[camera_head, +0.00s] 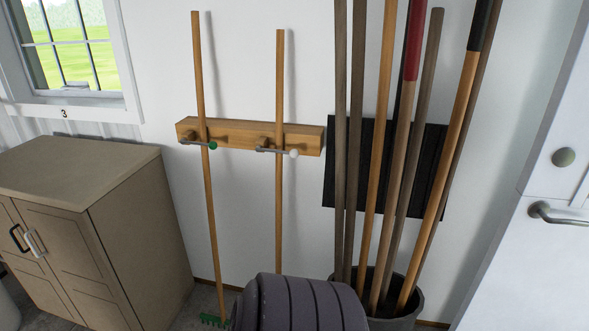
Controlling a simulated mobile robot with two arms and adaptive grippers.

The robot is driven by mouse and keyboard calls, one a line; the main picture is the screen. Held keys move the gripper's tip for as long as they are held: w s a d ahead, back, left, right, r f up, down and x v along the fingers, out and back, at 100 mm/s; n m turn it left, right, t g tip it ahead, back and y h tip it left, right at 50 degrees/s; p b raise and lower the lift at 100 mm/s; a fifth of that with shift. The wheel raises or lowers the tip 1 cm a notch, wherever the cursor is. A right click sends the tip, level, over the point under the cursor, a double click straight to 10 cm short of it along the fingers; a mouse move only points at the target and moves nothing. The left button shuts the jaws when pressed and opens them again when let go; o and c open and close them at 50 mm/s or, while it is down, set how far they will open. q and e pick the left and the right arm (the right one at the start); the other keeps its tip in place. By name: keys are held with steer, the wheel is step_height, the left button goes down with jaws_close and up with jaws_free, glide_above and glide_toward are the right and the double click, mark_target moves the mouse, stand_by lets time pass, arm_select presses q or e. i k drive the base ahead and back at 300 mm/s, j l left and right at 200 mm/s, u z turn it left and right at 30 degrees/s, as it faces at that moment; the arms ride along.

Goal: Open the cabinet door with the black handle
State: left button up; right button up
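A tan-brown cabinet (145,225) with a flat light top stands at the left. Its front faces left and towards me, with two panelled doors that look shut. The black handle (16,238) is a curved pull on the left door, close to the picture's left edge. A white or silver handle (34,244) sits right beside it on the other door (80,265). The outer part of the left door is cut off by the picture's edge. Neither of my grippers shows, so nothing is seen touching the cabinet.
A dark ribbed rounded object (310,303) fills the bottom middle. Behind it, a grey bucket (412,307) holds several long poles. Two tools hang from a wooden wall rack (240,133). A white door with a lever handle (545,212) is at the right.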

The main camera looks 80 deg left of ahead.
mark_target(36, 275)
steer(key=u, duration=4.55)
steer(key=i+j, duration=0.2)
steer(key=i+u, duration=0.05)
steer(key=i, duration=0.05)
